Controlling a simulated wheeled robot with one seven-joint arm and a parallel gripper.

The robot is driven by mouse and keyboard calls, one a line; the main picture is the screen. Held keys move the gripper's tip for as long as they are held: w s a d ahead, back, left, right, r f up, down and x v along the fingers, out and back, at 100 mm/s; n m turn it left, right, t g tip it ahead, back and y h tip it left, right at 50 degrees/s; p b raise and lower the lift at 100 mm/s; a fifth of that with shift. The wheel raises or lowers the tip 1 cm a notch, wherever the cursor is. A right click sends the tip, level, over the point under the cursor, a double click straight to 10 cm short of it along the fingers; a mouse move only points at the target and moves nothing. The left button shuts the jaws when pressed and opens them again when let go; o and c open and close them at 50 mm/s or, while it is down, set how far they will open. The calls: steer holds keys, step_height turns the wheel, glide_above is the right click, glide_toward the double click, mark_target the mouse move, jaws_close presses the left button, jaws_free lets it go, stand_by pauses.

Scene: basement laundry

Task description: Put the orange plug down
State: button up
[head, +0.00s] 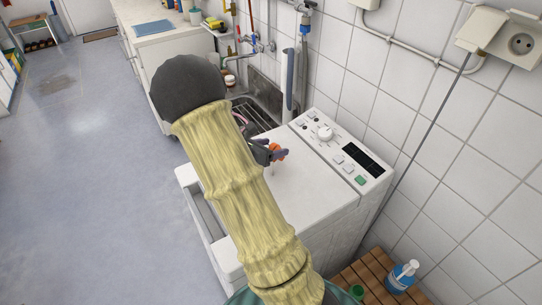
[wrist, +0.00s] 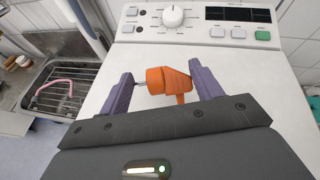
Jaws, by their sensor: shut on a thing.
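The orange plug (wrist: 168,82) sits between the two purple fingers of my gripper (wrist: 160,74) in the wrist view, with its metal pins toward the left finger and its body against the right one. My gripper is shut on it. I cannot tell how far the plug is above that top.
The machine's control panel with a knob (head: 325,133) rises along the wall side. A sink with a drying rack (head: 262,115) lies beyond the machine. A wall socket (head: 521,44) is at upper right. A bottle (head: 402,276) stands on a slatted wooden surface (head: 372,272). The machine top is largely clear.

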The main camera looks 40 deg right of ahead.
steer(key=shift+f, duration=1.7)
steer(key=shift+f, duration=0.1)
steer(key=o, duration=1)
steer(key=shift+r, duration=0.2)
steer(key=v, duration=1.2)
steer(key=shift+f, duration=0.1)
